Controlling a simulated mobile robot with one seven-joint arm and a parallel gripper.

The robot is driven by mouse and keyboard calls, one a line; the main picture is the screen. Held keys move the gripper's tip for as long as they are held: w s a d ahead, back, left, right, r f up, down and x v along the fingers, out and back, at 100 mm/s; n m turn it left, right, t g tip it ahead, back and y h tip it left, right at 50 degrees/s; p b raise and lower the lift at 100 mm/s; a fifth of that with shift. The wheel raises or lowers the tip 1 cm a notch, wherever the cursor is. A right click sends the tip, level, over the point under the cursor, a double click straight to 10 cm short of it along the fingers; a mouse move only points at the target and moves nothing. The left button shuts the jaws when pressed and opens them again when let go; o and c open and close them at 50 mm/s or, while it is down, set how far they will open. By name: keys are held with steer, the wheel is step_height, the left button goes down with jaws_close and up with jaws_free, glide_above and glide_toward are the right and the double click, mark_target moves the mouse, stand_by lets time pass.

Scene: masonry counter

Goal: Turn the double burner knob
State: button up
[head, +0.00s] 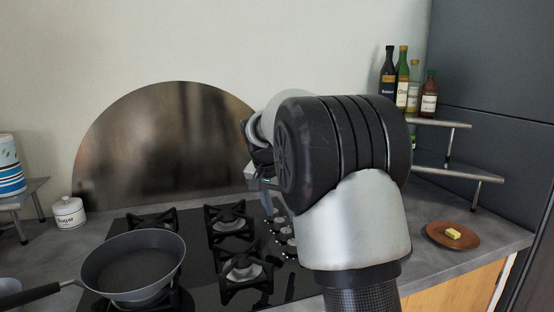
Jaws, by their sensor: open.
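The black glass cooktop (205,275) is set in the grey counter. A column of silver knobs (281,231) runs along its right side, partly hidden behind my arm. I cannot tell which of them is the double burner knob. My gripper (267,197) points down above the upper end of the knob column, partly hidden by my own wrist. It is open, and nothing shows between its fingers. I cannot tell whether it touches a knob.
A dark frying pan (134,266) sits on the left burners; the right burners (230,222) are bare. A sugar jar (69,213) stands at left. A brown plate (434,236) with butter (453,233) lies at right, below a stepped shelf (455,173) with several bottles (402,84).

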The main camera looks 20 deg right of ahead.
steer(key=s+a+r+n+y+p, duration=0.1)
steer(key=s+a+r+n+p, duration=0.1)
steer(key=s+a+r+p, duration=0.3)
steer(key=s+r+p, duration=0.1)
steer(key=s+r, duration=0.2)
steer(key=r, duration=0.3)
steer(key=s+r+p, duration=0.2)
steer(key=s+r, duration=0.2)
steer(key=r, duration=0.2)
steer(key=shift+s+r+n+t, duration=0.3)
steer(key=shift+n+t, duration=0.1)
steer(key=s+a+f+n+t+y, duration=0.1)
steer(key=s+a+f+n, duration=0.2)
steer(key=s, duration=0.7)
steer(key=s+a+f+n+t+y, duration=0.1)
steer(key=s+a+f+n, duration=0.2)
steer(key=s, duration=0.8)
step_height(320, 180, up, 11)
steer(key=p, duration=1.3)
steer(key=shift+s+d, duration=0.15)
steer(key=shift+d, duration=0.25)
